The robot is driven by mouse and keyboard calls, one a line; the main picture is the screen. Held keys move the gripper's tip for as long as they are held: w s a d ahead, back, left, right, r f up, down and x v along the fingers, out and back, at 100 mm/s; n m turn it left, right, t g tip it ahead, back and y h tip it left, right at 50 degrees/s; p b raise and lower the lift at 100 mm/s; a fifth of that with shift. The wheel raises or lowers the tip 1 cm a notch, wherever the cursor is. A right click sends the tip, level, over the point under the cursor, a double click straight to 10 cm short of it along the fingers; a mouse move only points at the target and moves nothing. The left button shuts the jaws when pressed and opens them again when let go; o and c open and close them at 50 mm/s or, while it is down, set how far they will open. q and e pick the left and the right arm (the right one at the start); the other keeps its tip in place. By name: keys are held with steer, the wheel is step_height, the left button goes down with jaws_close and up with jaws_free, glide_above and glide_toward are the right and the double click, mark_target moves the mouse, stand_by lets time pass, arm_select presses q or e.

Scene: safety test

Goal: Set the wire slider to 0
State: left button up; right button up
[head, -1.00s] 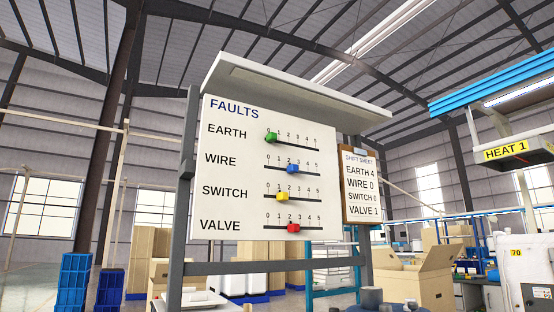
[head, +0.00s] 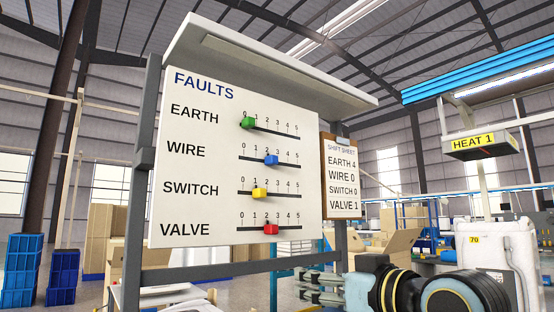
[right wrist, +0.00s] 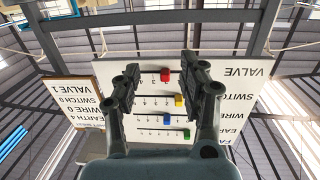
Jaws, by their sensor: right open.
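The white FAULTS board (head: 200,140) stands in front of me with four labelled sliders on horizontal tracks. The blue WIRE slider (head: 271,160) sits at about 2 on its 0 to 5 scale. In the right wrist view, where the board appears upside down, the blue slider (right wrist: 167,120) shows between the fingers. My right gripper (head: 303,285) is open and empty, below and right of the board's sliders in the head view, apart from the board. My left gripper is not in view.
The green EARTH slider (head: 247,123) is above the blue one, the yellow SWITCH slider (head: 259,193) and red VALVE slider (head: 270,229) below. A shift sheet (head: 343,180) reading WIRE 0 hangs at the right. A roof (head: 285,65) overhangs the board.

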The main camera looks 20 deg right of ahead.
mark_target(275, 160)
step_height(275, 160, up, 18)
steer(key=w+n+t+y, duration=0.1)
steer(key=w+t+y, duration=0.1)
steer(key=t+y, duration=0.15)
steer(key=shift+t, duration=0.45)
steer(key=p+x, duration=0.3)
steer(key=x, duration=0.6)
steer(key=shift+w+a+p, duration=0.15)
steer(key=shift+w+p, duration=0.1)
steer(key=shift+p, duration=0.05)
steer(key=shift+w+a+h, duration=0.15)
steer(key=shift+w+h, duration=0.1)
steer(key=shift+w, duration=0.2)
jaws_close()
